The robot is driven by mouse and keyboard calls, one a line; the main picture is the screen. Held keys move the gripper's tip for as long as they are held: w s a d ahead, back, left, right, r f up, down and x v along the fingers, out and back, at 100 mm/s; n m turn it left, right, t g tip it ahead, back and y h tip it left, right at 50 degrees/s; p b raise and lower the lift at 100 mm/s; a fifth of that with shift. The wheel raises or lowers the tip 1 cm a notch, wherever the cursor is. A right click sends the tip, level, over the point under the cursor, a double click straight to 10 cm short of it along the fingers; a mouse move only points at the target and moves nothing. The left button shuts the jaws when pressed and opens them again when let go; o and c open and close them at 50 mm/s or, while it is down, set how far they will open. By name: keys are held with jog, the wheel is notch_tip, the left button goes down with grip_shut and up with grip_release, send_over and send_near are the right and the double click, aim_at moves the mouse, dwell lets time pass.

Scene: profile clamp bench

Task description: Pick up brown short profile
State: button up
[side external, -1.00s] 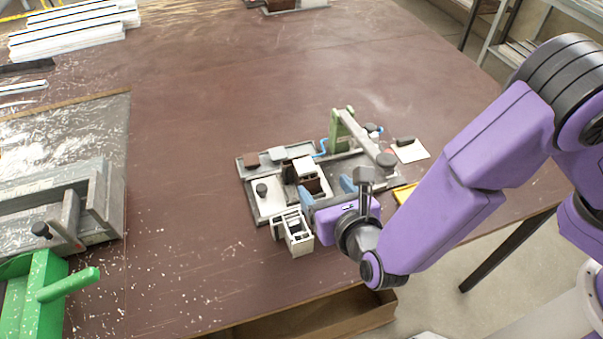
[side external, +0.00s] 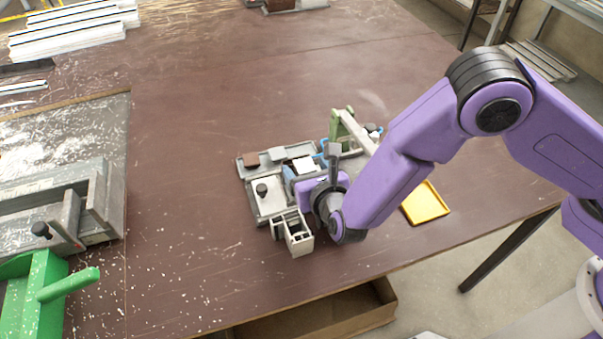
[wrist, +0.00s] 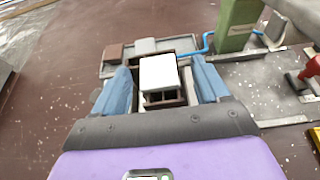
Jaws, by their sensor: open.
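A short profile with a white top (wrist: 158,70) and a dark brown hollow end (wrist: 165,98) stands in the clamp fixture (side external: 262,203). Its white top also shows in the side view (side external: 304,164), but my gripper hides most of its brown part there. My gripper (wrist: 158,62) is open, with one blue finger on each side of this profile. A gap shows on both sides, though I cannot tell how low the fingertips reach.
A small brown block (side external: 251,159) sits on the fixture's far left corner. A green clamp post (side external: 343,122) with a blue hose stands at the back. White hollow profiles (side external: 295,235) stand in front. A yellow tray (side external: 425,203) lies to the right.

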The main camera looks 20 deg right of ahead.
jog(key=c, duration=1.1)
notch_tip(320, 180, up, 10)
jog(key=shift+r, duration=0.1)
jog(key=w+d+r+m+h, duration=0.1)
jog(key=w+d+r, duration=0.1)
jog(key=d, duration=0.8)
jog(key=w+d+r+m+h, duration=0.1)
jog(key=w+d+r, duration=0.15)
jog(key=d, duration=0.65)
jog(key=s+d+r, duration=0.1)
jog(key=d, duration=0.5)
jog(key=s+d+m+h, duration=0.1)
jog(key=s+d, duration=0.1)
jog(key=d, duration=0.4)
jog(key=s+d+r+h, duration=0.1)
jog(key=s+d, duration=0.1)
jog(key=d, duration=0.4)
jog(key=shift+s+r+g, duration=0.2)
jog(key=shift+r+g, duration=0.1)
jog(key=shift+g, duration=0.1)
